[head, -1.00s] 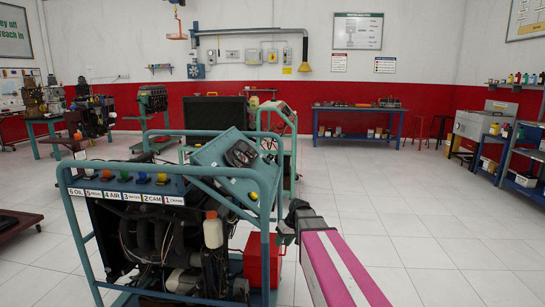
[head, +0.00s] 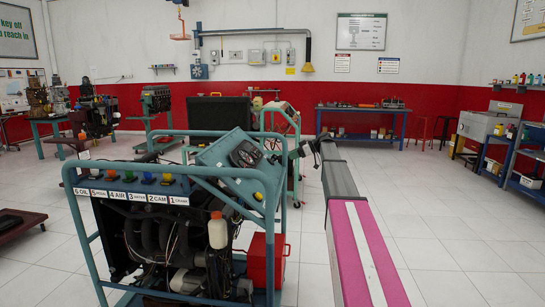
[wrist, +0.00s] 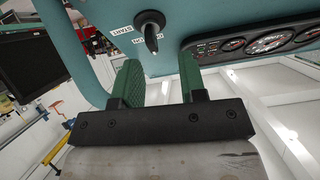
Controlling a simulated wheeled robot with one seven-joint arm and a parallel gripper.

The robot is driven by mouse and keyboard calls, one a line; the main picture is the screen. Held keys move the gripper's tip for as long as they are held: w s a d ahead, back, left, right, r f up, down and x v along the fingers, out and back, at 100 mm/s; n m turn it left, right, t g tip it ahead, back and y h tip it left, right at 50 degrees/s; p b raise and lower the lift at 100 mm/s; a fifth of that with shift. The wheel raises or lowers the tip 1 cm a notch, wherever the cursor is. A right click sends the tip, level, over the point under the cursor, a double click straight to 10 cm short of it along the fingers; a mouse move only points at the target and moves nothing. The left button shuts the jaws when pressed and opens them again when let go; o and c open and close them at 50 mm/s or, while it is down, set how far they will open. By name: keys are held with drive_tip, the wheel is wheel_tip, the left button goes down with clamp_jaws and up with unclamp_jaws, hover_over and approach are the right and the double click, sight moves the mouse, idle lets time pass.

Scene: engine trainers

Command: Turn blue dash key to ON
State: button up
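The teal dash panel (head: 222,155) sits on top of the near engine stand in the head view. In the wrist view the dash panel (wrist: 100,18) fills the top, with a dark key switch (wrist: 151,30) and small labels beside it, seen upside down. The key's exact position is hard to read. My gripper (wrist: 158,70) has its two green fingers apart with nothing between them. The key lies beyond the fingertips, roughly in line with the gap. In the head view my gripper (head: 297,152) is at the right side of the dash.
Round gauges (wrist: 268,42) lie right of the key in the wrist view. The near stand's teal tube frame (head: 210,170) surrounds the dash and engine. A red box (head: 265,260) sits low on the stand. The floor to the right is open.

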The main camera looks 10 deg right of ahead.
sight(274, 158)
drive_tip(key=shift+n+y, duration=0.3)
drive_tip(key=shift+n, duration=0.2)
drive_tip(key=w+a, duration=0.1)
drive_tip(key=a, duration=0.2)
drive_tip(key=w+a, duration=0.2)
drive_tip(key=a, duration=0.1)
drive_tip(key=w+a+f, duration=0.1)
drive_tip(key=a, duration=0.2)
drive_tip(key=shift+w, duration=0.15)
clamp_jaws()
